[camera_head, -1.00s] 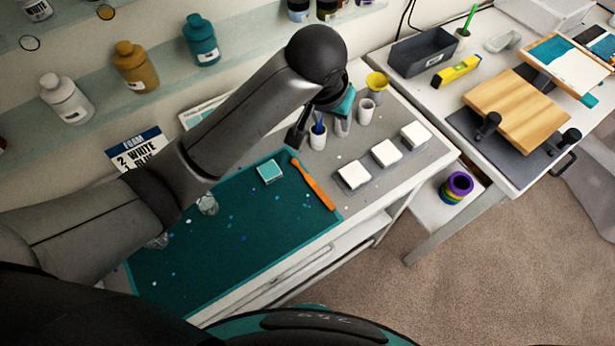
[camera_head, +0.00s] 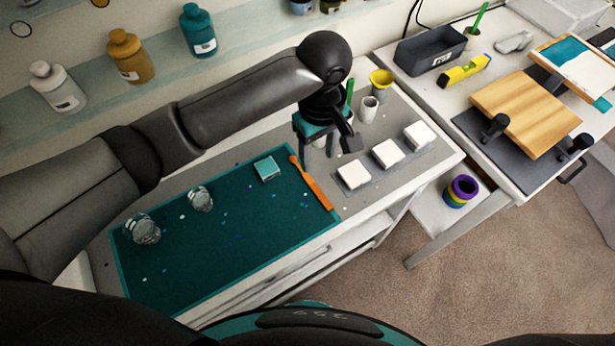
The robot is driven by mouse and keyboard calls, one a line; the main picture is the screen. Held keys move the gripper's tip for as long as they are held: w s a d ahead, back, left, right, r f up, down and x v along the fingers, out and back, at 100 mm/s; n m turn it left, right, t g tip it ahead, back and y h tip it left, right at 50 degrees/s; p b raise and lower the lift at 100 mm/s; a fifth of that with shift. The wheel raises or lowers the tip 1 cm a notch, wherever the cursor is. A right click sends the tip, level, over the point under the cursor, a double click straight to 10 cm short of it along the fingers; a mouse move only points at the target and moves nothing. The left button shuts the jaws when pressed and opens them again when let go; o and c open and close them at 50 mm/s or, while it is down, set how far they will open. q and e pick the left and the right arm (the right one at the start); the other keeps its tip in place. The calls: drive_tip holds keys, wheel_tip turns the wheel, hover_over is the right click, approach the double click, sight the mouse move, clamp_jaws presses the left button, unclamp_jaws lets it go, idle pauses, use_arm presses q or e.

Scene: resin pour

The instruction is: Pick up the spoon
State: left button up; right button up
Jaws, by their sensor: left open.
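No spoon can be told for certain. A slim green handle (camera_head: 349,96) stands upright beside my left wrist, its lower end hidden by the gripper. An orange flat-handled tool (camera_head: 312,184) lies across the right end of the teal mat (camera_head: 225,262); I cannot tell whether it is a spoon. My left gripper (camera_head: 329,142) is open, pointing down over the grey tabletop behind the white blocks. It partly hides a white cup under it. My right gripper is not in view.
Three white blocks (camera_head: 354,174) sit right of the mat. A white cup (camera_head: 369,108) and a yellow cup (camera_head: 381,82) stand behind. Clear glasses (camera_head: 201,198) stand on the mat's left part. A second table at right holds a wooden board (camera_head: 526,112).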

use_arm(q)
hover_over(314, 186)
drive_tip(key=f, duration=0.4)
drive_tip(key=f+b, duration=0.1)
drive_tip(key=f, duration=0.1)
drive_tip(key=shift+s+d+f, duration=0.2)
drive_tip(key=shift+d, duration=0.1)
drive_tip(key=f, duration=0.3)
drive_tip(key=f+b, duration=0.1)
drive_tip(key=f, duration=0.1)
drive_tip(key=shift+w+a, duration=0.2)
drive_tip(key=shift+a, duration=0.1)
drive_tip(key=shift+f+p, duration=0.15)
drive_tip(key=shift+p, duration=0.2)
clamp_jaws()
